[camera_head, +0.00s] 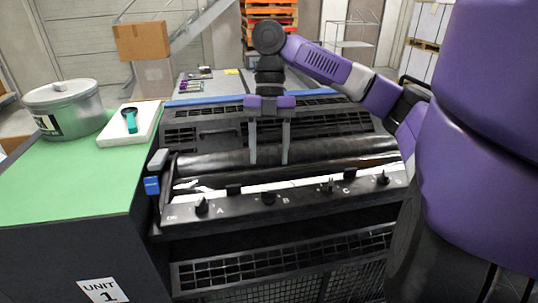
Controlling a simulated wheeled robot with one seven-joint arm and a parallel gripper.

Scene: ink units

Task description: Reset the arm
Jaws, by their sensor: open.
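My arm, purple and dark grey, reaches in from the right side of the head camera view. My gripper (269,160) points down over the ink unit (285,200), in front of its dark roller (340,150). Its two grey fingers are spread apart with nothing between them. The fingertips appear close to the roller; I cannot tell whether they touch it. The front panel of the unit carries black knobs by the letters A (202,206), B (268,197) and C (328,187), and another knob (382,178) at the right.
A green-topped cabinet (70,180) marked Unit 1 stands at the left. On it are a metal tin (65,108) and a white tray (112,132) holding a teal-and-black tool (130,119). A cardboard box (141,40) and stacked pallets (270,12) are behind.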

